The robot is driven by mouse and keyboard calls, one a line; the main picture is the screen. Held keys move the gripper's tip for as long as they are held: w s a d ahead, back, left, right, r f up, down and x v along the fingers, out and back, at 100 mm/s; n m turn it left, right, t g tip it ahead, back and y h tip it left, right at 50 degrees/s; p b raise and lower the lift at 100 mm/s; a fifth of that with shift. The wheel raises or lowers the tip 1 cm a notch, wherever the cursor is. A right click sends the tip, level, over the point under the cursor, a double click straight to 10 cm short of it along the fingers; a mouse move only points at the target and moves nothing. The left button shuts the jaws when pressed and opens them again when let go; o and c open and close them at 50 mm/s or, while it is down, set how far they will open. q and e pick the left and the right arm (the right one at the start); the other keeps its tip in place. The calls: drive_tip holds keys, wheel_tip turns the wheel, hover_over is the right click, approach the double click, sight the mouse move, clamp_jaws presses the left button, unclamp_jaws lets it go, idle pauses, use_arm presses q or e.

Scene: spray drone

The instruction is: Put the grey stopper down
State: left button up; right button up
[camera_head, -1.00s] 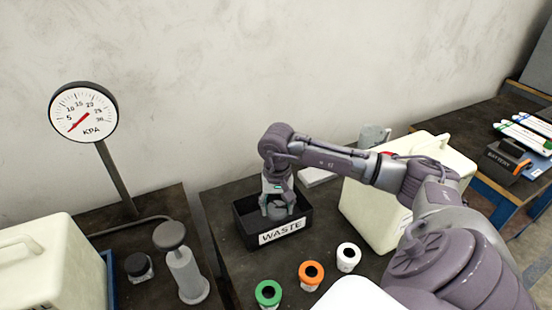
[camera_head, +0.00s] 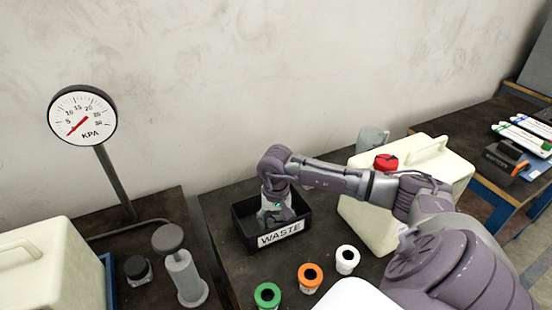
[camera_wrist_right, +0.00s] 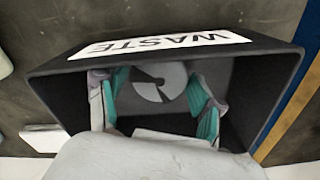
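The black bin labelled WASTE (camera_head: 281,235) stands on the dark table, and its rim also shows in the right wrist view (camera_wrist_right: 45,72). My right gripper (camera_wrist_right: 160,76) reaches down inside it; in the head view the hand (camera_head: 277,209) is below the rim. In the wrist view the grey stopper (camera_wrist_right: 160,82) appears as a round grey disc low in the bin, between the two fingertips. The fingers look open, with a narrow gap on each side of the disc. In the head view the stopper is hidden. My left gripper is not in view.
Green (camera_head: 267,295), orange (camera_head: 310,277) and white (camera_head: 347,259) ringed caps stand in front of the bin. A cream canister with a red cap (camera_head: 387,162) stands right of it, close under my forearm. A gauge (camera_head: 83,115) and a grey plunger-like piece (camera_head: 183,275) are at left.

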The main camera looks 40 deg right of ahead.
sight(276, 223)
drive_tip(key=shift+r, duration=0.55)
wheel_tip(276, 223, up, 11)
drive_tip(key=b, duration=0.1)
drive_tip(key=shift+r, duration=0.15)
idle(0.4)
